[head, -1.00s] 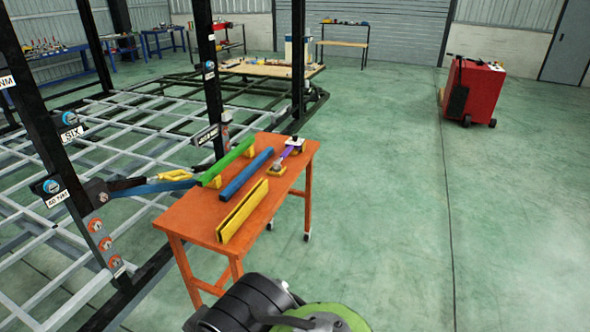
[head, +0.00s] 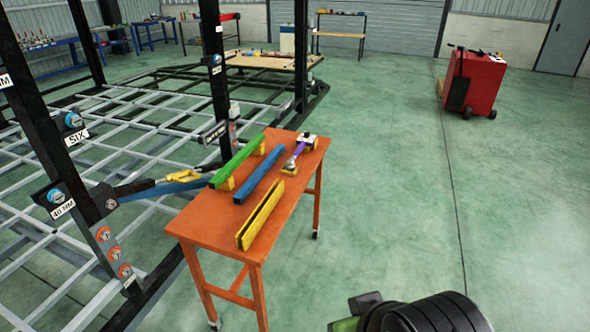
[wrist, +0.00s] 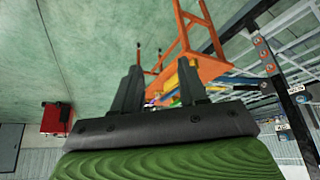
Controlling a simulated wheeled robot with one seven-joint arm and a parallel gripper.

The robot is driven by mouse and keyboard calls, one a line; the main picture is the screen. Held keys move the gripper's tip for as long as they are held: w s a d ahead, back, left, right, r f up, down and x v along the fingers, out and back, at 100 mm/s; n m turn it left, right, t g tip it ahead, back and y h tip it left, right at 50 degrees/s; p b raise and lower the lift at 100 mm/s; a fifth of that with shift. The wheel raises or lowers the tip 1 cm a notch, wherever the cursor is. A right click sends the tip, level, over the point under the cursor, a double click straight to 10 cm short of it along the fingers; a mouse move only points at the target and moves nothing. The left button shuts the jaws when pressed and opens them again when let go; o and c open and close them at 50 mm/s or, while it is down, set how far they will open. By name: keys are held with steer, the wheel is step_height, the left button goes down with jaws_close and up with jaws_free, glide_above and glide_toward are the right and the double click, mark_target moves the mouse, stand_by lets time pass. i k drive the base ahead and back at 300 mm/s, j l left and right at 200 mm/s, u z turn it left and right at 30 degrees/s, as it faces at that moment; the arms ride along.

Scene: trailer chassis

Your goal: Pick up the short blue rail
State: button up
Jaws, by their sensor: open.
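The short blue rail (head: 259,176) lies on the orange table (head: 200,226) in the head view, between a green rail (head: 238,163) and a yellow rail (head: 260,214). It is apart from both. My gripper (wrist: 160,66) shows in the wrist view with its two dark fingers spread and nothing held between them. The table is some distance beyond the fingertips there, and the rails on it are small and partly hidden by a finger. In the head view my fingers are not visible.
A purple-handled tool (head: 293,158) lies at the table's far end. A black post (head: 213,70) and the grey chassis frame (head: 130,155) stand left of the table. A red cart (head: 473,82) is at the back right. The green floor right of the table is clear.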

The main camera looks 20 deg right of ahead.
mark_target(252, 183)
steer(key=i+l+u, duration=0.45)
steer(key=l, duration=0.15)
steer(key=l+u, duration=0.25)
steer(key=i+l+u, duration=0.1)
steer(key=l+u, duration=0.15)
steer(key=l, duration=0.25)
steer(key=i+l+u, duration=0.45)
steer(key=l+u, duration=0.2)
steer(key=l, duration=0.15)
steer(key=i+l+u, duration=0.1)
steer(key=l+u, duration=0.2)
steer(key=l, duration=0.15)
steer(key=i+l+u, duration=0.1)
steer(key=l+u, duration=0.2)
steer(key=l, duration=0.2)
steer(key=l+u, duration=0.35)
steer(key=l, duration=0.15)
steer(key=i+l+u, duration=0.2)
steer(key=l+u, duration=0.2)
steer(key=l, duration=0.2)
